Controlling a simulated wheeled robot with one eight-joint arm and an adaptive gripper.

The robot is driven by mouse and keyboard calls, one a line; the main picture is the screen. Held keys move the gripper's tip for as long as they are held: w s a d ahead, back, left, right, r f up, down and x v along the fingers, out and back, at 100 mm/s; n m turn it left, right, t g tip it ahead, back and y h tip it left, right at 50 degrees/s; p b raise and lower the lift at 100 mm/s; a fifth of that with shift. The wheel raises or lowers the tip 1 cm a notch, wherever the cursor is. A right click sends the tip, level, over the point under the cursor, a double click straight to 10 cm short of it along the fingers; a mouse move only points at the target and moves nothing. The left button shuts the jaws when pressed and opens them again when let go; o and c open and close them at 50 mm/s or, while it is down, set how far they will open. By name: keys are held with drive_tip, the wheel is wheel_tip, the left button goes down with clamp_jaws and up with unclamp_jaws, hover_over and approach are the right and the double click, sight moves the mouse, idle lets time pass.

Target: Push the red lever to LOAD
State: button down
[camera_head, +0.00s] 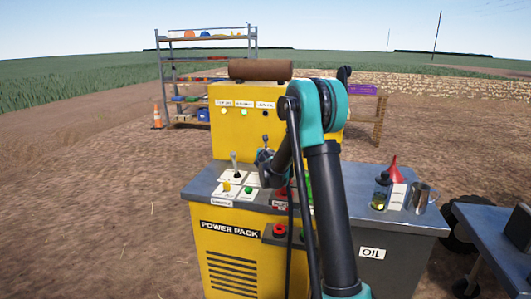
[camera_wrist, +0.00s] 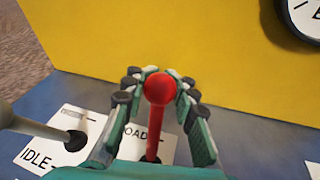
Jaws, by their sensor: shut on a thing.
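The red lever (camera_wrist: 154,125) stands in the wrist view between the two fingers of my gripper (camera_wrist: 158,92). It has a round red knob on a red shaft. My gripper's fingers are closed around the knob and shaft from both sides. A white label behind the shaft (camera_wrist: 131,142) shows the letters "OAD", its first letter hidden. In the head view my gripper (camera_head: 264,150) is at the yellow power pack's control top, and my arm hides the red lever there.
A grey lever (camera_wrist: 40,128) with an "IDLE" label stands left of my gripper. The yellow panel (camera_head: 230,136) rises behind. A glass jar (camera_head: 381,190), a red funnel (camera_head: 394,172) and a metal jug (camera_head: 419,198) stand on the right side of the bench.

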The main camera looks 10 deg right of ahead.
drive_tip(key=c, duration=1.5)
unclamp_jaws()
drive_tip(key=shift+d+f, duration=0.1)
drive_tip(key=shift+d, duration=0.15)
drive_tip(key=o, duration=0.3)
drive_tip(key=shift+a, duration=0.1)
drive_tip(key=v, duration=1.2)
